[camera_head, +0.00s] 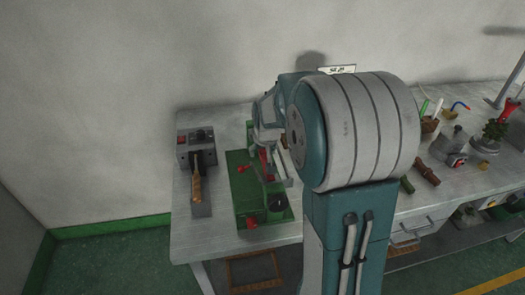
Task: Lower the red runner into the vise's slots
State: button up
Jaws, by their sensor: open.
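The vise appears to be the green fixture (246,205) on the left part of the bench. It has a dark round part near its front right. My gripper (272,165) is over the back of the fixture, pointing down, and is open. A narrow red piece (263,158), which may be the red runner, shows beside the fingers. Its ends and any slots are too small or hidden to make out. Another red bit (241,169) sticks out to the left, and a red knob (251,223) is at the fixture's front. My arm hides the area to the right.
A grey device with a wooden-handled tool (197,188) stands close left of the fixture. The wall is close behind.

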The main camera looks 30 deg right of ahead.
jog(key=v, duration=1.2)
dwell(0.3)
